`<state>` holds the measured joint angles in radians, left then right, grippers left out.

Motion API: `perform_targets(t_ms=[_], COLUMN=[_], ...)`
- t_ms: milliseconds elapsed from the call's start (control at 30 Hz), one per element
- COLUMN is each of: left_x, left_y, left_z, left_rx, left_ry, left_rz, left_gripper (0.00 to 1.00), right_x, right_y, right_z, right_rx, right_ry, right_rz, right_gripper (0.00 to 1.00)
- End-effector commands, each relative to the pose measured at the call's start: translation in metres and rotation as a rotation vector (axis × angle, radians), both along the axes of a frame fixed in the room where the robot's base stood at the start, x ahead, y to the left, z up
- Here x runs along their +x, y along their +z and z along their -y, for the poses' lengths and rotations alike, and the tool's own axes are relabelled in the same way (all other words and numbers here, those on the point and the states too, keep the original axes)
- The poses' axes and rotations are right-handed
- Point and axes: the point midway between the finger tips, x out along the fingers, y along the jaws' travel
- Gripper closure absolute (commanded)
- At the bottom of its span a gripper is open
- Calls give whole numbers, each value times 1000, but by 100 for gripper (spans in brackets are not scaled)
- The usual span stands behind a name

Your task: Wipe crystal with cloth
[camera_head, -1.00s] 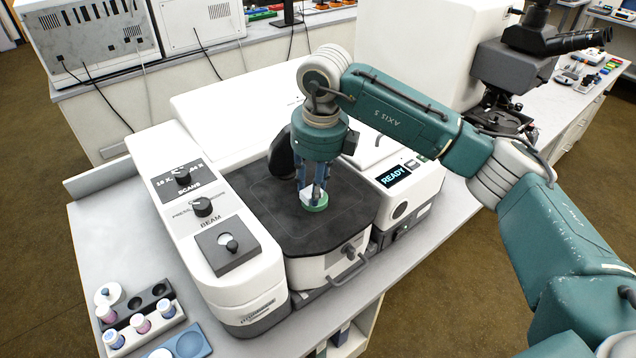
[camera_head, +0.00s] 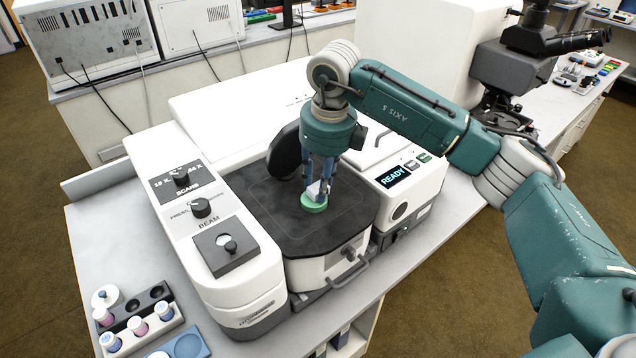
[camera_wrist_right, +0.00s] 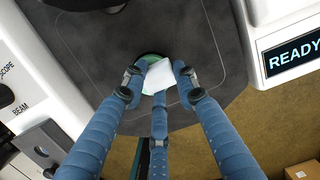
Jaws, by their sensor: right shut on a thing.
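A round green piece (camera_head: 312,207), which looks like the crystal's mount, sits on the black stage pad (camera_head: 268,212) of the instrument. My right gripper (camera_head: 319,189) points down over it, its blue fingers shut on a small white cloth (camera_head: 316,194). The cloth is at the top of the green piece; I cannot tell whether it touches. In the right wrist view the cloth (camera_wrist_right: 160,76) covers most of the green piece (camera_wrist_right: 151,58), and the crystal's clear face is hidden. My left gripper is not in view.
A white control housing with knobs (camera_head: 201,207) stands left of the pad, and a "READY" display (camera_head: 393,176) is to its right. A dark rounded part (camera_head: 284,152) rises behind the pad. A vial rack (camera_head: 152,304) and blue tray (camera_head: 188,345) lie at front left.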

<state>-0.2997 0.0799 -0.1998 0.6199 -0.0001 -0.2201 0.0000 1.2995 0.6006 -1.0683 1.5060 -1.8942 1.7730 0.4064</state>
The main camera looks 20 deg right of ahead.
Motion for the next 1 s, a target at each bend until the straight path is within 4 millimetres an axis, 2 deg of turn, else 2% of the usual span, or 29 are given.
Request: perform_targets(t_ms=[667,1000], left_x=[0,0], left_y=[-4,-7], left_z=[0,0], left_rx=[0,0], left_ry=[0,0], left_rz=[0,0], left_gripper=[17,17], right_x=[-9,-5], right_y=[-1,0], right_z=[-22,-13], right_rx=[1,0], right_ry=[4,0], right_rz=[-4,-2], right_gripper=[92,92])
